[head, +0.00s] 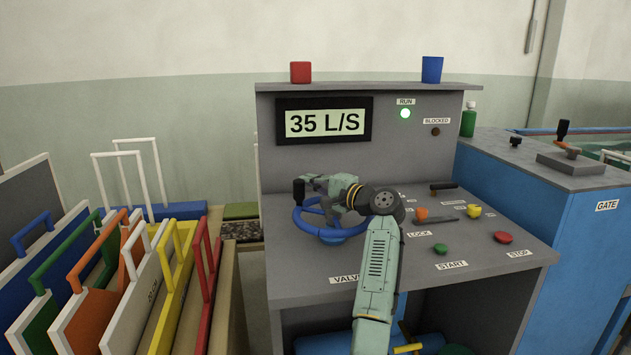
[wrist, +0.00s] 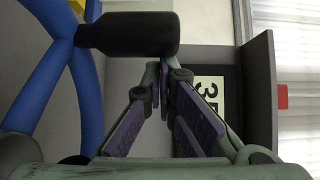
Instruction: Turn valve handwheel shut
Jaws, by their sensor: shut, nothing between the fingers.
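The blue valve handwheel (head: 333,237) lies on the console's desk, left of centre, and its blue rim and spokes show at the left of the wrist view (wrist: 35,97). A black handle knob (head: 299,191) stands up from its rim; in the wrist view the knob (wrist: 130,33) lies across the top, close by the fingertips. My gripper (head: 308,180) is over the far side of the wheel. Its purple-padded fingers (wrist: 164,85) are shut with nothing between them. I cannot tell whether they touch the knob. My arm hides part of the wheel's right side.
The display (head: 325,122) reads 35 L/S. The green RUN lamp (head: 405,113) is lit; the BLOCKED lamp (head: 435,132) is dark. Green START (head: 440,249) and red STOP (head: 503,237) buttons sit right of my arm. Framed boards (head: 120,290) crowd the left.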

